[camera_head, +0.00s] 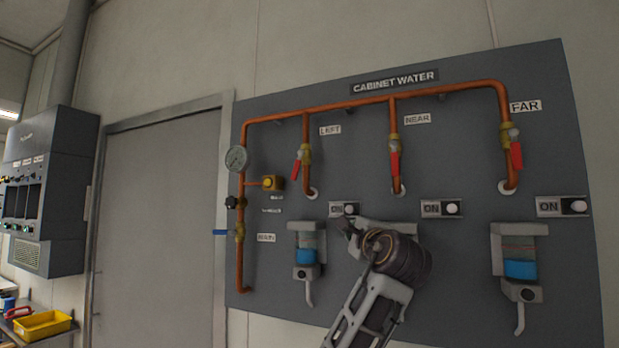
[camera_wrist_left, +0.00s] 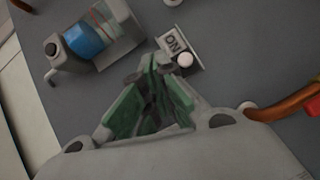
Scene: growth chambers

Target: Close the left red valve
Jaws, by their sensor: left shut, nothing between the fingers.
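The left red valve (camera_head: 296,169) is on the copper pipe under the LEFT label in the head view. Its red handle hangs down, tilted a little to the lower left, beside the pipe. My left gripper (camera_head: 346,226) is below and right of it, in front of the panel by the left ON switch (camera_head: 338,209), apart from the handle. In the left wrist view the green-padded fingers (camera_wrist_left: 158,66) are together and empty, tips near an ON switch (camera_wrist_left: 178,50). A red handle (camera_wrist_left: 314,107) shows at the right edge there; I cannot tell which valve. My right gripper is not in view.
The NEAR valve (camera_head: 395,163) and FAR valve (camera_head: 516,156) have red handles hanging down. A pressure gauge (camera_head: 236,158) and brass fitting (camera_head: 272,184) sit left of the left valve. Dispensers (camera_head: 307,245) project below. A door (camera_head: 160,230) is farther left.

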